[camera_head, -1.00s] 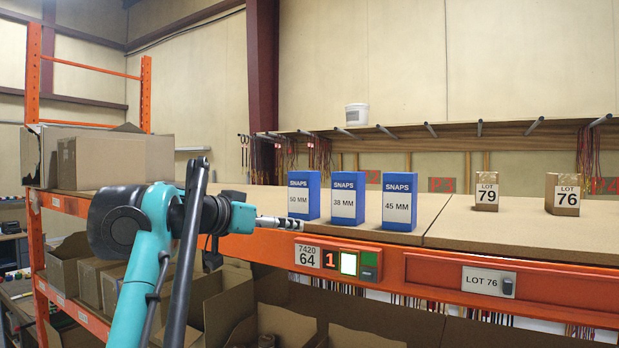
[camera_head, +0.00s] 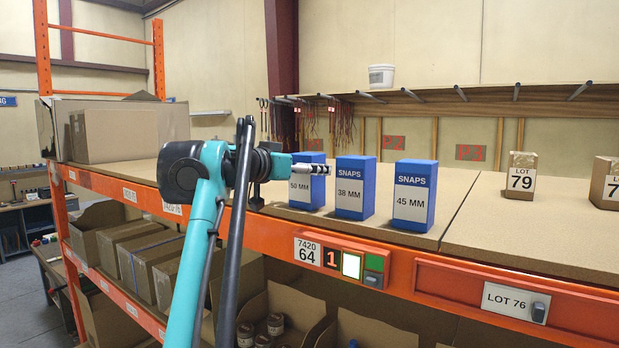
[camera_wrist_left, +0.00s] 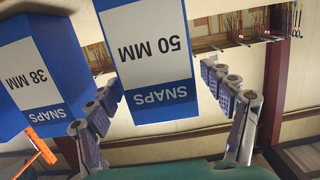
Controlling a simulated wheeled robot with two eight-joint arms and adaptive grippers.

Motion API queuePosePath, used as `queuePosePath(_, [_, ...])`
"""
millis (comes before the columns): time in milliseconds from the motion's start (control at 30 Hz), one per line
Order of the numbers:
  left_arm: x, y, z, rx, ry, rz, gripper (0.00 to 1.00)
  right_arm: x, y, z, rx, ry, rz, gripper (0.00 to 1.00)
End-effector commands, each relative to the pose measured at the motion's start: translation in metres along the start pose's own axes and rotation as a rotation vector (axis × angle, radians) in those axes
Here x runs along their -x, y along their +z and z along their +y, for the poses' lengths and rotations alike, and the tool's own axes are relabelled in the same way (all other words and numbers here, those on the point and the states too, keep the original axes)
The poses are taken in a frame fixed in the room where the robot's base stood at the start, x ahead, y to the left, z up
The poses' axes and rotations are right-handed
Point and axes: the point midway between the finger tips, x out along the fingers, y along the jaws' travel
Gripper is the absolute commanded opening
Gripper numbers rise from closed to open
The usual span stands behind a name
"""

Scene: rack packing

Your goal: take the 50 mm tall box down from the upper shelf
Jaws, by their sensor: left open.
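The blue-and-white 50 MM box (camera_head: 306,197) stands upright on the upper shelf (camera_head: 395,258), leftmost of three SNAPS boxes. My left gripper (camera_head: 318,169) is in front of its upper part and hides its top label. In the left wrist view, the 50 MM box (camera_wrist_left: 148,52) appears upside down between the spread fingers of my left gripper (camera_wrist_left: 163,88). The gripper is open, with gaps visible beside the box's near end. The wrist view does not clearly show whether the fingers flank it fully. My right gripper is not in view.
The 38 MM box (camera_head: 355,190) stands close to the right, then the 45 MM box (camera_head: 413,197). Small LOT 79 box (camera_head: 520,176) is farther right. Cardboard boxes (camera_head: 115,133) stand at the left. The orange shelf edge (camera_head: 262,228) runs in front.

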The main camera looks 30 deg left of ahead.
Motion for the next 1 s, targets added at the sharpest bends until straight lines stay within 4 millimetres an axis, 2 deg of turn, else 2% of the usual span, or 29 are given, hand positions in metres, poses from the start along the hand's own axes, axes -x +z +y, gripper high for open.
queuePosePath(100, [-0.0141,-0.0019,-0.0002,0.000,0.000,0.000,0.81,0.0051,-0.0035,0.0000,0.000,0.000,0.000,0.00])
queuePosePath(300, [-0.0164,-0.0001,-0.0007,0.001,-0.001,0.000,0.81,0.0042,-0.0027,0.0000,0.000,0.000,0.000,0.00])
queuePosePath(333, [-0.0164,-0.0001,-0.0007,0.001,-0.001,0.000,0.78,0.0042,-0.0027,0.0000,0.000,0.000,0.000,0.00])
queuePosePath(567, [-0.0162,0.0000,-0.0006,0.000,-0.001,-0.001,0.18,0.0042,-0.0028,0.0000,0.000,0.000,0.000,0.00])
queuePosePath(1000, [-0.0158,-0.0042,-0.0005,0.000,0.000,-0.001,0.16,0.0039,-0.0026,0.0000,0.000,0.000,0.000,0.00])
